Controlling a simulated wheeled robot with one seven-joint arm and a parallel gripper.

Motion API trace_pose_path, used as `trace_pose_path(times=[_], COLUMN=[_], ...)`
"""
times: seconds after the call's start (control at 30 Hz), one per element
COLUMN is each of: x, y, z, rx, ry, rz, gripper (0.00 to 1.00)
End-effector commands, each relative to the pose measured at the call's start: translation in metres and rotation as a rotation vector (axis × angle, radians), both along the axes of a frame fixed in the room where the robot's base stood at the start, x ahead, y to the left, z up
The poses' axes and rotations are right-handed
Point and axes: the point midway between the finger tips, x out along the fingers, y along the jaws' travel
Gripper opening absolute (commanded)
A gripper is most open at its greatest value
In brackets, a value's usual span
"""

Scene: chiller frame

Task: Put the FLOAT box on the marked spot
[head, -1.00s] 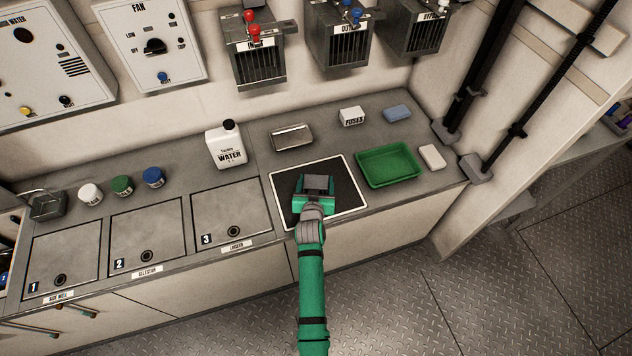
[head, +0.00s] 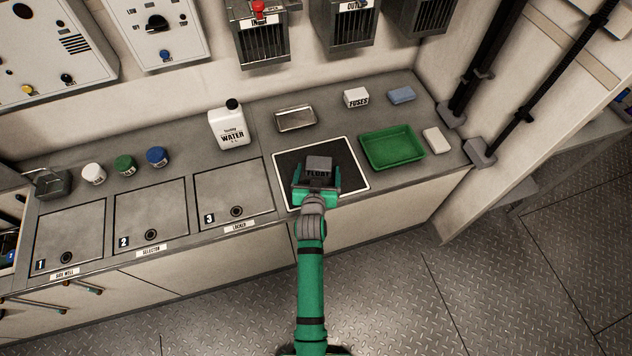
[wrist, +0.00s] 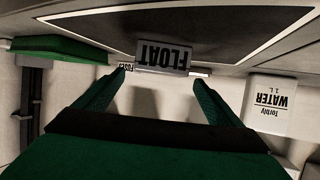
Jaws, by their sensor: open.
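The grey FLOAT box (head: 319,164) stands on the black mat with a white outline (head: 346,158), near its middle. In the wrist view the scene is upside down, and the box (wrist: 162,57) appears against the dark mat (wrist: 225,22). My gripper (head: 317,186) is on the near side of the box, over the mat. In the wrist view its green fingers (wrist: 160,76) are spread wider than the box, with a gap on each side. The box lies at or just beyond the fingertips; I cannot tell exactly how far.
A green tray (head: 366,158) stands right of the mat, with a white block (head: 436,140) beyond it. A FUSES box (head: 356,97), a blue block (head: 402,95) and a metal dish (head: 296,119) are behind. A WATER bottle (head: 229,130) stands to the left.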

Motion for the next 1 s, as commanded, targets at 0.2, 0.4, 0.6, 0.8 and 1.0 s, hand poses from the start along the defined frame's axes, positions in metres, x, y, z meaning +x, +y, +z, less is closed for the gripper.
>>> trace_pose_path(times=[0.2, 0.4, 0.6, 0.8, 1.0], x=[-0.039, -0.058, -0.08, -0.151, -0.231], y=[0.003, 0.006, 0.011, 0.02, 0.024], z=[0.015, 0.023, 0.02, 0.01, 0.016], rx=[0.001, 0.002, 0.008, 0.028, 0.04], ry=[0.001, 0.001, -0.002, -0.021, -0.051], rz=[0.0, 0.001, 0.01, 0.027, 0.04], gripper=[0.89, 0.89, 0.89, 0.89, 0.89])
